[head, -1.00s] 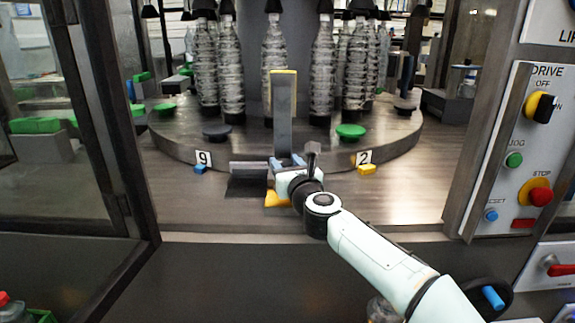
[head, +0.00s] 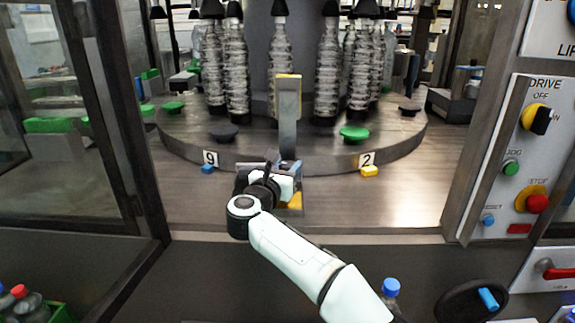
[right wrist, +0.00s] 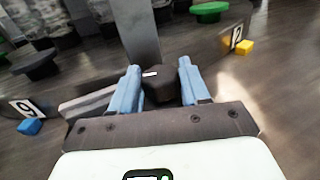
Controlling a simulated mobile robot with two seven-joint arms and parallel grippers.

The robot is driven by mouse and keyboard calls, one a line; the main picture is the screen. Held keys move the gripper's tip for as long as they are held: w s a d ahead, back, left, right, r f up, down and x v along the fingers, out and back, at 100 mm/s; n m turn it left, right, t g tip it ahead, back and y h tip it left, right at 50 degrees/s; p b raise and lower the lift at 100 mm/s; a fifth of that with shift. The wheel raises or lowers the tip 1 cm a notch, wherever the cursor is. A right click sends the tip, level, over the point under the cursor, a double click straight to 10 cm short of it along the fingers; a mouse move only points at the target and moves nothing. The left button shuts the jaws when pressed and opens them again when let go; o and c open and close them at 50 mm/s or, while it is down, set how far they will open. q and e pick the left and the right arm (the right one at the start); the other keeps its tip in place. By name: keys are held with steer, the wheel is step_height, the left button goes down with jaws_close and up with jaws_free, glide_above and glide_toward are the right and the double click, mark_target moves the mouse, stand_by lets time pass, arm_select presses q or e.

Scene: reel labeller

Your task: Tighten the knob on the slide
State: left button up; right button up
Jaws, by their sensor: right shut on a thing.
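The dark knob (right wrist: 158,88) sits between the two blue fingers of my right gripper (right wrist: 158,92) in the right wrist view, with a small white mark on top. The gripper is shut on it. In the head view my right gripper (head: 287,168) is at the foot of the upright grey post (head: 287,130) with a yellow top, and it hides the knob. A grey bar (right wrist: 88,106), perhaps part of the slide, lies left of the fingers in the right wrist view. My left gripper is not in view.
A round table (head: 345,163) with bottles (head: 327,75) and green and dark discs stands behind the post. Number plates 9 (head: 210,158) and 2 (head: 366,159) flank the gripper. A control panel (head: 525,150) is at right, a door frame (head: 125,130) at left.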

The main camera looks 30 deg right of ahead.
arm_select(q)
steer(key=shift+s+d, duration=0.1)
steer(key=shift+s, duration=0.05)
arm_select(e)
steer(key=shift+r, duration=0.15)
steer(key=o, duration=0.8)
steer(key=b+v, duration=0.1)
steer(key=v, duration=1.1)
steer(key=shift+a, duration=0.35)
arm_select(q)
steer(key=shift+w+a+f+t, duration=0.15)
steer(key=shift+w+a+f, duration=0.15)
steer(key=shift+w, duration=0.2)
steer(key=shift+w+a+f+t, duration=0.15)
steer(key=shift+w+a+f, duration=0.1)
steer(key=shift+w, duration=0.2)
arm_select(e)
steer(key=shift+s+a, duration=0.25)
steer(key=shift+a, duration=0.05)
